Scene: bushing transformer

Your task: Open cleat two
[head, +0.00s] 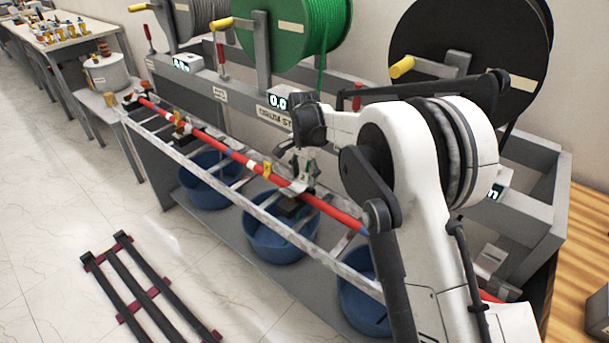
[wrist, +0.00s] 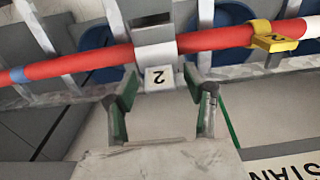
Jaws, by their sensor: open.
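Cleat two (wrist: 155,40) is a grey metal clamp over the red pipe (wrist: 90,62) in the wrist view. Its white tab (wrist: 159,78) bears an upside-down "2". My gripper (wrist: 161,82) is open, with one green-padded fingertip on each side of the tab. I see nothing gripped, and cannot tell whether the fingers touch the tab. The cleat looks shut across the pipe. In the head view my gripper (head: 305,165) is by the cleat (head: 298,187) on the red pipe, partly hiding it.
A yellow tag (wrist: 274,40) marked "2" rings the pipe beside the cleat. Blue tubs (head: 275,238) stand below the metal rail frame. Cable drums (head: 300,25) stand behind. A dark slatted rack (head: 150,290) lies on the otherwise open floor at left.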

